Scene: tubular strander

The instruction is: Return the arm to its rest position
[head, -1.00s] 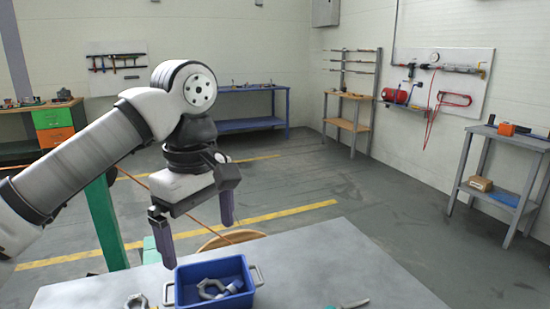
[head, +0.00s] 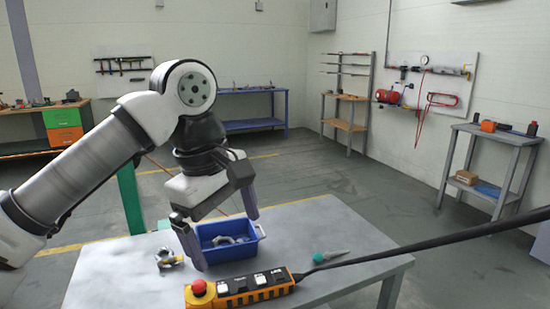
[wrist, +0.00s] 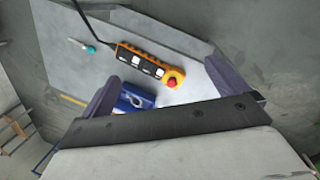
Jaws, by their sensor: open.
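My gripper (head: 224,232) is open and empty, with its two dark purple fingers spread apart. In the head view it hangs in front of the blue bin (head: 213,236) and partly hides it. In the wrist view the fingers (wrist: 165,86) frame the yellow control pendant (wrist: 130,56) and part of the blue bin (wrist: 142,90). My arm is bent at the elbow and reaches in from the left.
The grey table (head: 330,220) holds a metal shackle (head: 168,259), the bin with a metal part inside, and a green-handled tool (head: 330,256). The pendant (head: 240,287) with a red button and black cable is in front. Workbenches (head: 245,124) stand along the walls.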

